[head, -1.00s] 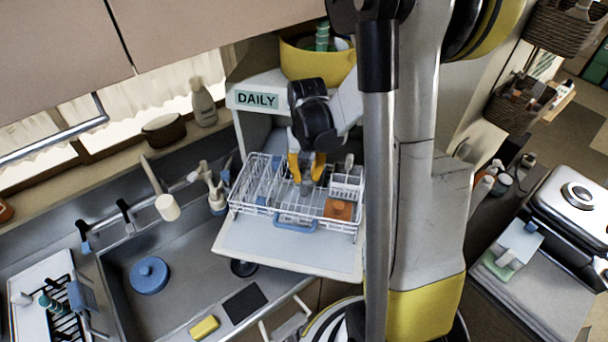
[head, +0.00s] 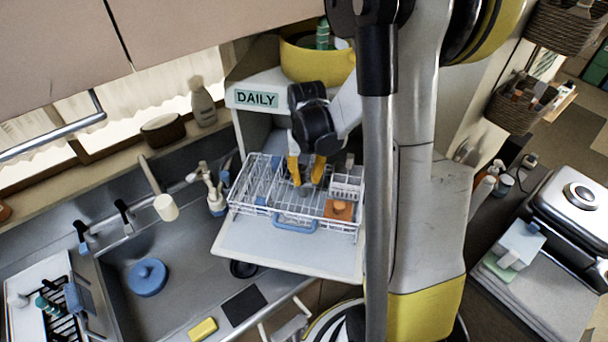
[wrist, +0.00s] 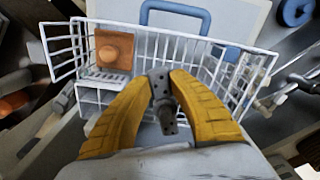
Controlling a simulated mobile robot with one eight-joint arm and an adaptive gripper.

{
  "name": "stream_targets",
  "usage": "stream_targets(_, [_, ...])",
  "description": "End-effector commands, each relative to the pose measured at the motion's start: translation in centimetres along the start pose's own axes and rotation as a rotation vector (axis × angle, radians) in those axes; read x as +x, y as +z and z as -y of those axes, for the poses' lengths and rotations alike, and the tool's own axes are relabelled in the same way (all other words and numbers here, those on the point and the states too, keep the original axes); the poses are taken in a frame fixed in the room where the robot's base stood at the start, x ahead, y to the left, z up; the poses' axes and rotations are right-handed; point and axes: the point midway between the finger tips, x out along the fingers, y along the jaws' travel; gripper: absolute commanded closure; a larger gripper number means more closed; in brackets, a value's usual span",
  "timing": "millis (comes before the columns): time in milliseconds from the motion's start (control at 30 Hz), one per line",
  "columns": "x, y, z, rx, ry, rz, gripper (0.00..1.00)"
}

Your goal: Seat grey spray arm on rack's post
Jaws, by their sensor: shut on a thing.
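My gripper (head: 306,178) is over the middle of the white wire rack (head: 262,209), pointing down, its yellow fingers closed on the grey spray arm (wrist: 164,100). In the wrist view, my gripper (wrist: 165,82) pinches the spray arm near one end, and its dark grey bar with small holes runs back between the fingers. In the head view the spray arm is a small grey patch at the fingertips, low inside the rack. The rack's post is not distinguishable; the fingers and spray arm may hide it. I cannot tell whether the spray arm touches it.
The rack stands on a pulled-out white door (head: 280,250) under the DAILY sign (head: 256,99). An orange block (head: 338,209) sits in the rack's front right corner. A blue handle (head: 295,223) is at its front. The sink with a blue lid (head: 148,277) lies left.

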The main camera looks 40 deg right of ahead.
Motion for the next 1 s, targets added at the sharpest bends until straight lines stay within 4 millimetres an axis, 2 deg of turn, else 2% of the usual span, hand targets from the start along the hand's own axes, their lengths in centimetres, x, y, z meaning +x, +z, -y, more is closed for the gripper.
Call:
stream_targets(700, [0.66, 0.00, 0.00, 0.000, 0.000, 0.000, 1.00])
stream_targets(733, [0.66, 0.00, 0.00, 0.000, 0.000, 0.000, 0.66])
stream_targets(767, [0.66, 0.00, 0.00, 0.000, 0.000, 0.000, 0.57])
stream_targets(800, [0.66, 0.00, 0.00, 0.000, 0.000, 0.000, 0.54])
stream_targets(1000, [0.66, 0.00, 0.00, 0.000, 0.000, 0.000, 0.54])
